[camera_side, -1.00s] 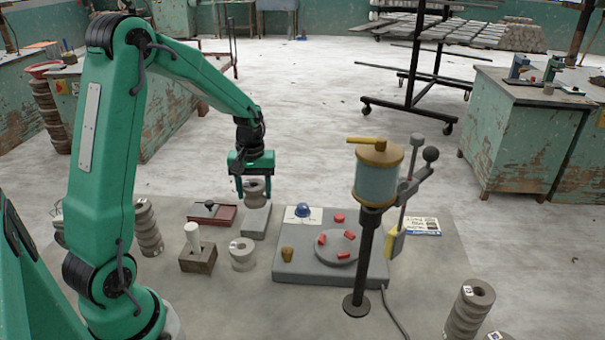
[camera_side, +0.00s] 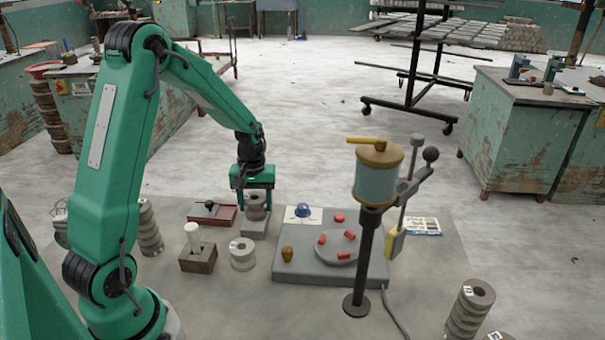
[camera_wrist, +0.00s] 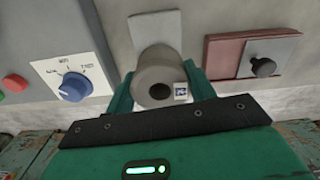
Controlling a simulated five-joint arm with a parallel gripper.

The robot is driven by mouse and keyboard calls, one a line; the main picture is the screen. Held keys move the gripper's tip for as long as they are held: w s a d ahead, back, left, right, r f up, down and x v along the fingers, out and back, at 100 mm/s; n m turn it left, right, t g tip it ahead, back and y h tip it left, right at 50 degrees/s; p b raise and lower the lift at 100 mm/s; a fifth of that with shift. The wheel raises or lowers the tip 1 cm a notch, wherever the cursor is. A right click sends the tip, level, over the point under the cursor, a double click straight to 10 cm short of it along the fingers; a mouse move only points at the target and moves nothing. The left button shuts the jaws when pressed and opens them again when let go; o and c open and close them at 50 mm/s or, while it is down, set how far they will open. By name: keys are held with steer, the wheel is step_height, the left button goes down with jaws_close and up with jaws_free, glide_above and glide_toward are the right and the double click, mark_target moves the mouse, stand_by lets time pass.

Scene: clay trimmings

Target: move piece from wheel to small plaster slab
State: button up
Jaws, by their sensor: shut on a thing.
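A grey ring-shaped clay piece (camera_side: 257,206) with a centre hole sits between the fingers of my gripper (camera_side: 252,202), which is shut on it. In the wrist view the piece (camera_wrist: 150,73) shows its open end and a small printed label, with a green finger on each side. The small plaster slab (camera_side: 254,228), a pale grey block, lies directly below the piece. In the wrist view the slab (camera_wrist: 155,27) extends beyond it. The piece is at or just above the slab's top; I cannot tell whether they touch. The wheel (camera_side: 335,253) is a grey disc on a grey base, with small red parts on it.
A red-brown tray with a grey plate (camera_side: 212,212) stands left of the slab. A wooden block with a white peg (camera_side: 197,258) and a loose grey ring (camera_side: 242,256) stand in front. The base's blue knob (camera_side: 304,210) and a stand with a tank (camera_side: 377,185) are right.

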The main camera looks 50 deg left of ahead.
mark_target(255, 198)
steer(key=shift+f, duration=0.15)
steer(key=o, duration=1.2)
steer(key=shift+c, duration=0.2)
step_height(255, 198, up, 12)
steer(key=shift+r, duration=0.2)
steer(key=shift+d, duration=0.1)
steer(key=s+d+r+m+t, duration=0.2)
steer(key=s+d+r+m, duration=0.2)
steer(key=s+d, duration=0.3)
steer(key=s+d+r+m+t, duration=0.3)
steer(key=s+d+m, duration=0.3)
steer(key=s+d, duration=0.2)
steer(key=shift+s+d+r+t, duration=0.3)
steer(key=shift+d+r, duration=0.25)
steer(key=shift+d, duration=0.1)
